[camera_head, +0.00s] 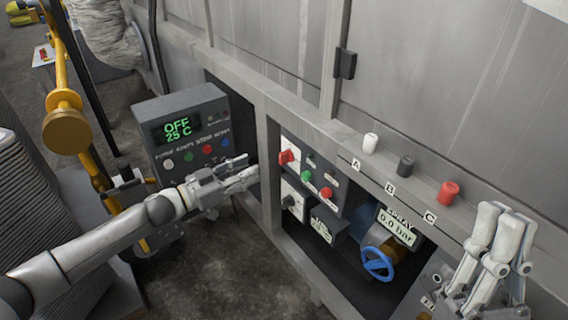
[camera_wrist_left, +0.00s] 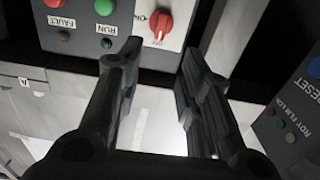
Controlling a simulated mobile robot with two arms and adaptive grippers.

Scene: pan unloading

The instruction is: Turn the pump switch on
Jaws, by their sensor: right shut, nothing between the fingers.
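A red rotary switch (camera_head: 289,157) sits on a white plate at the upper left of the grey panel. I cannot read a label naming it the pump switch. In the left wrist view the red switch (camera_wrist_left: 160,22) is just beyond my fingertips, roughly between them. My left gripper (camera_head: 249,170) is left of the switch and points at the panel. Its fingers (camera_wrist_left: 159,48) are apart with nothing between them, and the switch appears untouched. My right gripper (camera_head: 497,240) is shut and empty at the lower right, away from the red switch.
A control box (camera_head: 180,112) reading "OFF 25 C" stands left. A blue valve wheel (camera_head: 377,265) sits below a "0.0 bar" display (camera_head: 396,225). A frame post (camera_head: 269,165) stands beside the panel.

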